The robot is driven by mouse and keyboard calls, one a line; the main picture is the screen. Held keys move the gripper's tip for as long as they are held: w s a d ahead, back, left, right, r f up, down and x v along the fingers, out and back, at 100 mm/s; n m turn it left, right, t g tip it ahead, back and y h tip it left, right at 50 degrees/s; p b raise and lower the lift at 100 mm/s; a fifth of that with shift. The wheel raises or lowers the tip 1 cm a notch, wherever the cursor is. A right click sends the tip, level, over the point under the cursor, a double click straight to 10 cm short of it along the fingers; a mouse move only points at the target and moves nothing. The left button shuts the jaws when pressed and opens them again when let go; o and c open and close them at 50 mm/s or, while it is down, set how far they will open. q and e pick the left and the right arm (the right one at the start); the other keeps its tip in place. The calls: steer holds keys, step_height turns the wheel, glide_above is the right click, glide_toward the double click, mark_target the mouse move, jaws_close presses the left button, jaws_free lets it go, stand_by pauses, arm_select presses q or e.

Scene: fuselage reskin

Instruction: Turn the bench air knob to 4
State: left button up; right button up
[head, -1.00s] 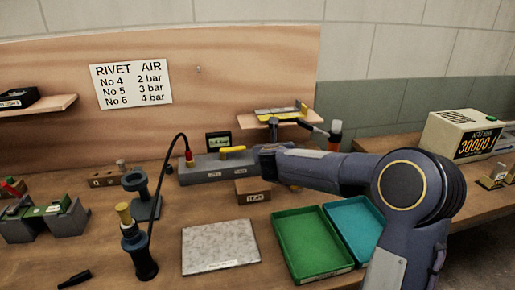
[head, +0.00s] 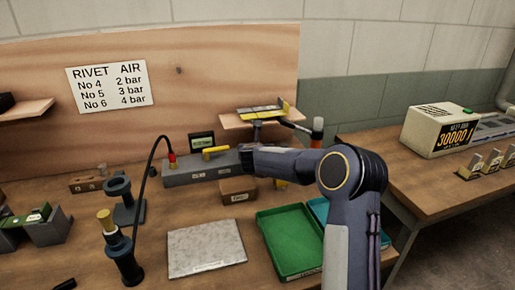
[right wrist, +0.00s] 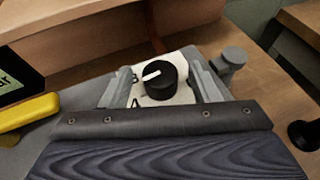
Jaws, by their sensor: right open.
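The air knob (right wrist: 160,82) is a black round knob with a white pointer mark, on a white dial plate (right wrist: 184,97) in the right wrist view. Its pointer aims left in that picture. A mark that looks like a 4 shows at the plate's lower left; other marks are partly hidden. My right gripper (right wrist: 163,78) is open, one grey finger on each side of the knob, with visible gaps. In the head view my right gripper (head: 248,160) is at the right end of the grey bench air unit (head: 200,173) and hides the knob. My left gripper is not in view.
The wall sign (head: 109,87) reads No 4 2 bar, No 5 3 bar, No 6 4 bar. A small display (head: 201,141) and yellow handle (head: 215,152) are beside my gripper. A brown block (head: 238,190) and green tray (head: 288,245) lie in front. A shelf (head: 247,121) is behind.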

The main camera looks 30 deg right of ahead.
steer(key=c, duration=1)
steer(key=shift+d+f+n+t+y+b, duration=0.15)
steer(key=shift+n+t+y+b, duration=0.15)
steer(key=shift+n+y+b, duration=0.15)
steer(key=shift+n+y, duration=0.25)
steer(key=shift+n, duration=0.1)
steer(key=shift+r, duration=0.2)
steer(key=o, duration=1)
steer(key=b+v, duration=0.1)
steer(key=v, duration=0.7)
steer(key=shift+f, duration=0.15)
